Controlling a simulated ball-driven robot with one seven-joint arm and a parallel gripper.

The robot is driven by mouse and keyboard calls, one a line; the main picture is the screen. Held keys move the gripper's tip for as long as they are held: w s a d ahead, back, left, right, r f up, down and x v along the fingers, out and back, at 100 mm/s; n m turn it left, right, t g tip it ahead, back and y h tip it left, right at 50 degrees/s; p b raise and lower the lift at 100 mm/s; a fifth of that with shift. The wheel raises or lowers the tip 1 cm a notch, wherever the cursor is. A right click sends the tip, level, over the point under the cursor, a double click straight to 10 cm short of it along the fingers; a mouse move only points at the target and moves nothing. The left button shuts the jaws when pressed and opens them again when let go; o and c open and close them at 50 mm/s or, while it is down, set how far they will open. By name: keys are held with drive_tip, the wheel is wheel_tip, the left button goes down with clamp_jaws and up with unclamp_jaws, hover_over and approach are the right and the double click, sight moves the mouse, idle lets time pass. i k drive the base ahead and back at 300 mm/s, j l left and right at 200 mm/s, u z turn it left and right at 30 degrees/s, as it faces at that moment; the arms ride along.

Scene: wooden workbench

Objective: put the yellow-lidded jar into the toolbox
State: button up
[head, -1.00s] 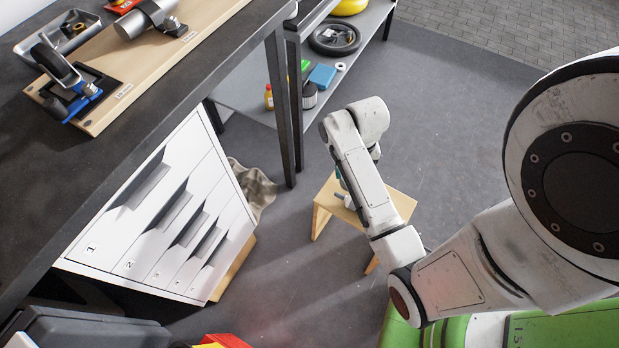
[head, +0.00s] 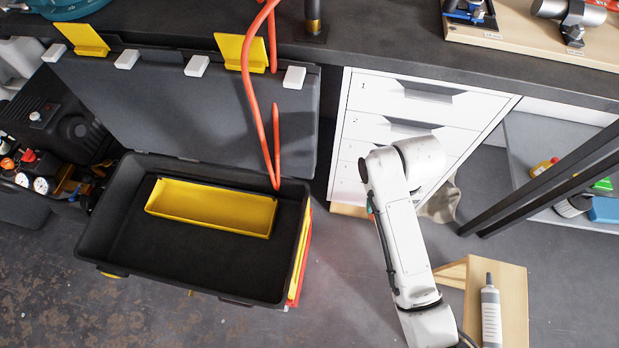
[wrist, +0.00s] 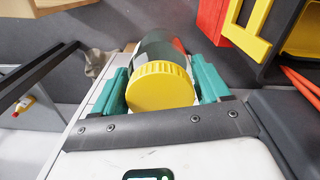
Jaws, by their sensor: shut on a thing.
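The jar (wrist: 160,85) with its ribbed yellow lid and dark green body lies between the teal fingers of my gripper (wrist: 165,88) in the wrist view. My gripper is shut on it, with the lid facing the camera. In the head view my arm hides the jar and nearly all of the gripper. The black toolbox (head: 180,262) stands open at the left of the head view, its lid (head: 200,110) tipped back against the bench. A yellow tray (head: 210,208) sits inside toward the back; the front floor is bare. My gripper is right of the toolbox, outside it.
A red hose (head: 248,75) hangs over the lid to the toolbox's right rear. Red and yellow items (head: 301,255) stand against its right side. White drawers (head: 365,125) are behind my arm. A wooden stool (head: 512,300) with a tube (head: 490,310) is at right.

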sight(199, 257)
drive_tip(key=u, duration=0.4)
drive_tip(key=i+u, duration=0.1)
drive_tip(key=u, duration=0.7)
drive_tip(key=i+l+u, duration=0.1)
drive_tip(key=u, duration=0.35)
